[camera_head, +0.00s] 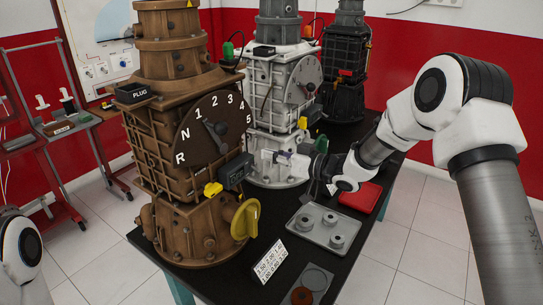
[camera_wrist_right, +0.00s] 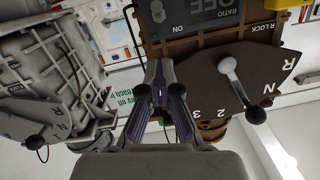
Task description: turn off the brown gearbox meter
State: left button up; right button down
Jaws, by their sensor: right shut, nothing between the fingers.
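The brown gearbox (camera_head: 165,150) stands upright on the left part of the dark table. Its meter (camera_head: 236,172) is a small dark box on the side facing right. In the right wrist view the meter (camera_wrist_right: 198,16) is upside down at the top edge, with "RATIO" and "ON" lettering and a small grey switch (camera_wrist_right: 157,11); the switch's position is unclear. My right gripper (camera_head: 272,157) is shut and empty, just right of the meter and apart from it. Its closed fingers (camera_wrist_right: 161,65) point towards the meter's lower edge in the wrist view. My left gripper is out of view.
A grey gearbox (camera_head: 262,110) stands behind my right gripper, and a black one (camera_head: 345,65) further back. A grey parts tray (camera_head: 310,240) lies on the table's right side.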

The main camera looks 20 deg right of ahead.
pick_arm(q)
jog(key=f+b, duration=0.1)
jog(key=b, duration=0.2)
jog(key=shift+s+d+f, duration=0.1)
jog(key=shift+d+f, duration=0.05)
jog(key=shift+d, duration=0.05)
pick_arm(e)
jog(key=f+v, duration=0.1)
jog(key=v, duration=0.9)
jog(key=shift+s+d+f, duration=0.2)
jog(key=shift+d+f, duration=0.1)
jog(key=shift+f, duration=0.15)
jog(key=shift+a, duration=0.15)
